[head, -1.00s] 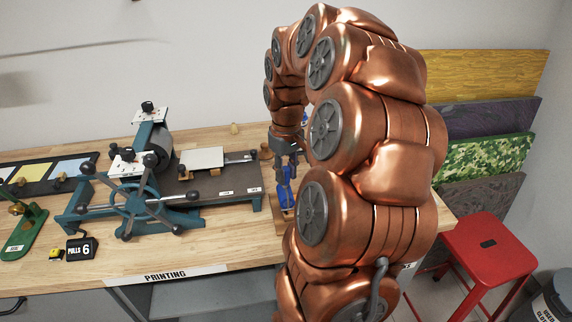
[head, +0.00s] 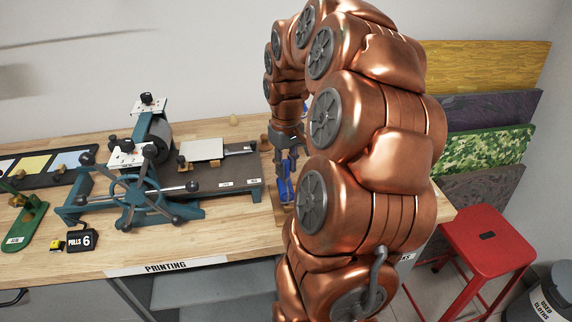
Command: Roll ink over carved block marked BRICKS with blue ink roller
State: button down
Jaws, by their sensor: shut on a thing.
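My gripper (head: 285,156) points down over the right part of the wooden bench, just right of the press. It is shut on a blue thing (head: 286,188), which looks like the blue ink roller. Its lower end is close to a wooden piece (head: 276,211) on the bench; I cannot tell whether they touch. My copper arm hides much of this area. No block marked BRICKS can be made out.
The press (head: 128,195) with its spoked wheel and dark bed stands left of my gripper. A "PULLS 6" counter (head: 81,240) is at the front left. A red stool (head: 488,242) and a bin (head: 552,293) stand on the right. Bench space (head: 230,240) in front of the press is clear.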

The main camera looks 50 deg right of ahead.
jog(key=shift+f, duration=0.35)
dwell(0.3)
